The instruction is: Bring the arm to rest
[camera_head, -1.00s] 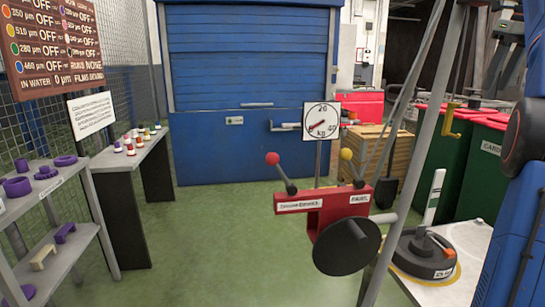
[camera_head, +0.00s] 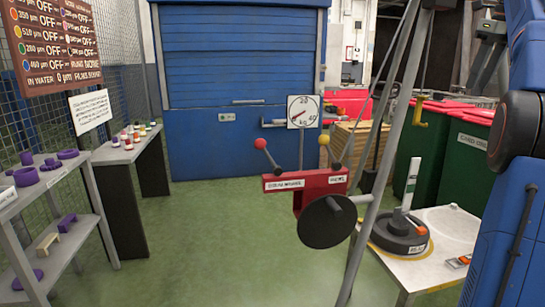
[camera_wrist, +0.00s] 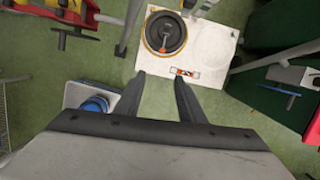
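My arm (camera_head: 512,150) stands at the right edge of the head view, blue with dark joints. My gripper (camera_wrist: 161,82) shows in the wrist view with its two dark fingers apart and nothing between them. It points down over green floor, near the edge of a white table (camera_wrist: 212,45). On that table sits a round dark turntable (camera_wrist: 165,33), also in the head view (camera_head: 400,236). A small orange and white item (camera_wrist: 185,72) lies at the table's near edge, just beyond the fingertips; I cannot tell its height from them.
A red device with levers (camera_head: 305,184) and a black disc (camera_head: 327,222) stands mid-view by a grey tripod leg (camera_head: 357,250). Shelves (camera_head: 88,195) with purple parts are at left. Green bins (camera_head: 468,150) stand at right. The floor (camera_head: 210,240) between is clear.

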